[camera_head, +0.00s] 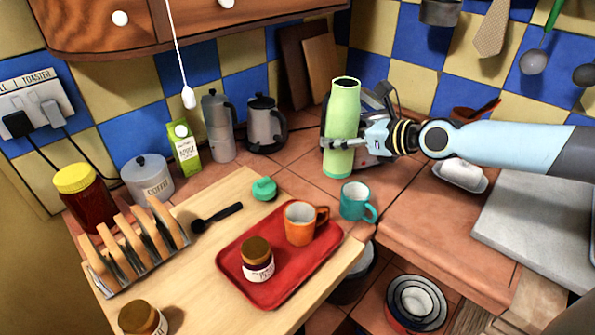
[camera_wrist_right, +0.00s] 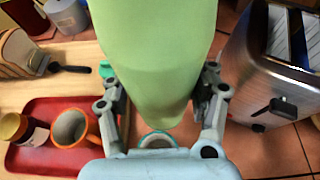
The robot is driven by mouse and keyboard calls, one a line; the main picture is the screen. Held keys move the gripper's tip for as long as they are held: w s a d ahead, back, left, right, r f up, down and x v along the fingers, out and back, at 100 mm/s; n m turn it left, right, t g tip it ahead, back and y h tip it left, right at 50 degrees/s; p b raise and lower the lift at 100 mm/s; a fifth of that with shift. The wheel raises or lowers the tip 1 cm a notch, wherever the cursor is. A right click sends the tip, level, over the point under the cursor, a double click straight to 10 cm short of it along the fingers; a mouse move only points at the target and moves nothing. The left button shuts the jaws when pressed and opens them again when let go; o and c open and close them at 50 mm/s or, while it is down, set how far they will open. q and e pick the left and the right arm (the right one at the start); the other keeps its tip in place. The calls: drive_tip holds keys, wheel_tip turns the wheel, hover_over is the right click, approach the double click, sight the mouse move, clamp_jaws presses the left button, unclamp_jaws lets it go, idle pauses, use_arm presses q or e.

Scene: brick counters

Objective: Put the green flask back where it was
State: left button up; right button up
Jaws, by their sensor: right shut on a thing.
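The green flask (camera_head: 343,112) is upright in the head view, at the back of the tiled counter. My right gripper (camera_head: 338,143) is shut around its lower part, with the arm coming in from the right. In the right wrist view the flask (camera_wrist_right: 155,60) fills the middle, between the two fingers of my right gripper (camera_wrist_right: 165,95). I cannot tell whether its base touches the counter. The flask has no lid on its open top. A small green stopper-like thing (camera_head: 264,189) lies on the wooden board. My left gripper is not in view.
A metal toaster (camera_wrist_right: 275,80) stands close beside the flask, partly hidden by my arm in the head view. A teal mug (camera_head: 354,203) stands just in front. A red tray (camera_head: 289,277) holds an orange mug and a jar.

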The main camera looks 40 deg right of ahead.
drive_tip(key=w+f+b, duration=0.2)
drive_tip(key=f, duration=0.1)
drive_tip(key=w+a+f+b, duration=0.1)
drive_tip(key=w+f+b, duration=0.1)
drive_tip(key=w+f, duration=0.1)
drive_tip(key=w+a+f+b, duration=0.1)
drive_tip(key=w+f+b, duration=0.2)
drive_tip(key=shift+a+f, duration=0.15)
drive_tip(key=shift+a, duration=0.1)
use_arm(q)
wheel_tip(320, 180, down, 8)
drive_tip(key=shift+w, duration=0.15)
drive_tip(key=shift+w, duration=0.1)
use_arm(e)
drive_tip(key=o, duration=1.6)
